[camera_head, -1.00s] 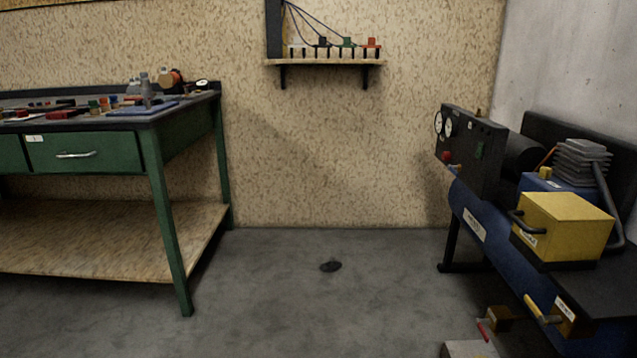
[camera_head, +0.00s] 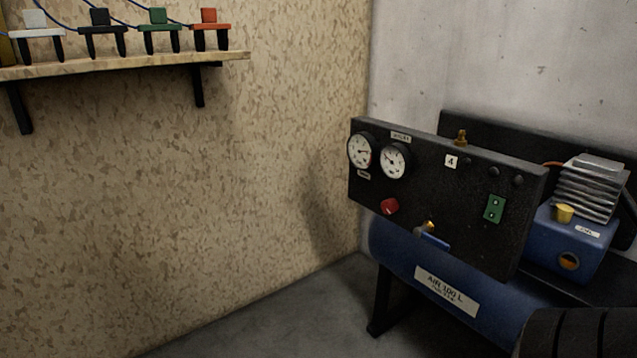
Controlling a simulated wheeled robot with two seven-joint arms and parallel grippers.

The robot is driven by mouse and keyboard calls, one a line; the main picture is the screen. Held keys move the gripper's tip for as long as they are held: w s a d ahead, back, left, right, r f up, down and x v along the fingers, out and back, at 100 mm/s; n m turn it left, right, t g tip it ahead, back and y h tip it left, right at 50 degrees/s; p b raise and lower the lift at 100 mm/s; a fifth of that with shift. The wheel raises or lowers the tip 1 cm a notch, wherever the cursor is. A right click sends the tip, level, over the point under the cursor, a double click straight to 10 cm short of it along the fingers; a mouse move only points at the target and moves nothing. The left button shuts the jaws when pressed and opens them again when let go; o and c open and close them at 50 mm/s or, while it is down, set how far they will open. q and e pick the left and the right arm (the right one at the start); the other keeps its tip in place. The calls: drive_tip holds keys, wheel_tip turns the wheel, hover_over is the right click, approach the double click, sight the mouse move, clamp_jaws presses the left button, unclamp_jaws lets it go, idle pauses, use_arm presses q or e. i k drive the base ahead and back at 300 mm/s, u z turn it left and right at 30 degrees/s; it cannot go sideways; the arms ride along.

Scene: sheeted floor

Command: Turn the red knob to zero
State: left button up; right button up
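The red knob (camera_head: 389,206) sits low on the left part of a black control panel (camera_head: 450,215), below two round white gauges (camera_head: 392,160). The knob is small here and its exact setting cannot be read. The panel stands above a blue air tank (camera_head: 445,290) with a white label. Neither of my grippers is in view. Nothing touches the knob.
A green switch box (camera_head: 494,208) and a brass valve with a blue lever (camera_head: 432,238) are on the same panel. A wooden shelf (camera_head: 130,65) with plugs hangs on the left wall. Floor shows bare at the bottom. A dark ribbed object (camera_head: 578,333) fills the lower right corner.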

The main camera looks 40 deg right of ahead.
sight(389, 206)
drive_tip(key=i, duration=1.85)
drive_tip(key=z, duration=2.2)
